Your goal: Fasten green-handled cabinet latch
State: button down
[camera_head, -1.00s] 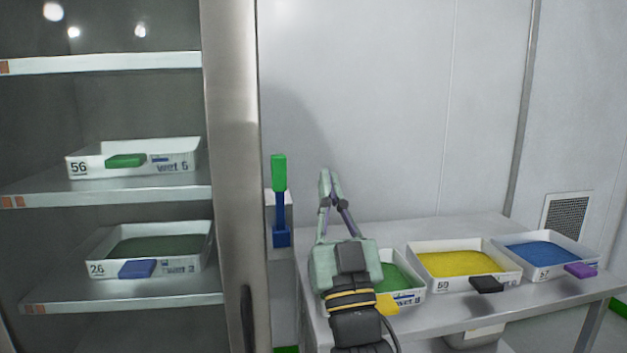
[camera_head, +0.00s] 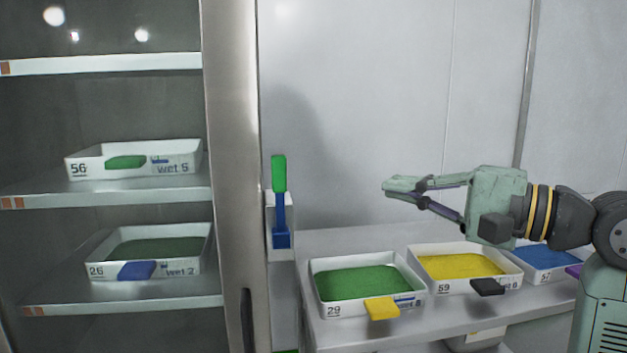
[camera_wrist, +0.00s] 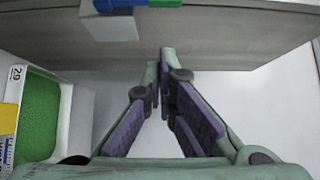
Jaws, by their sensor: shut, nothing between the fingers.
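The cabinet latch has an upright green handle (camera_head: 279,173) on a blue lever and base (camera_head: 281,232). It sits on a pale bracket at the right side of the cabinet's steel door frame (camera_head: 232,180). In the wrist view, the latch's green part (camera_wrist: 165,3) and blue part (camera_wrist: 118,4) are cut off at the top edge. My gripper (camera_head: 388,187) is shut and empty, pointing left toward the latch. It is to the right of the handle, at about its height in the picture, with a clear gap between them.
A bench (camera_head: 350,238) holds trays of green (camera_head: 345,312), yellow (camera_head: 440,286) and blue (camera_head: 545,277) granules below my gripper. The cabinet holds tray 56 (camera_head: 185,165) and tray 26 (camera_head: 190,266) on shelves. The wall behind is bare.

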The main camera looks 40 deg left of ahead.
aim_at(280, 203)
jog(key=shift+a, duration=0.1)
jog(key=s+a+p, duration=0.3)
jog(key=s+a, duration=0.1)
jog(key=a, duration=0.8)
jog(key=shift+a, duration=0.25)
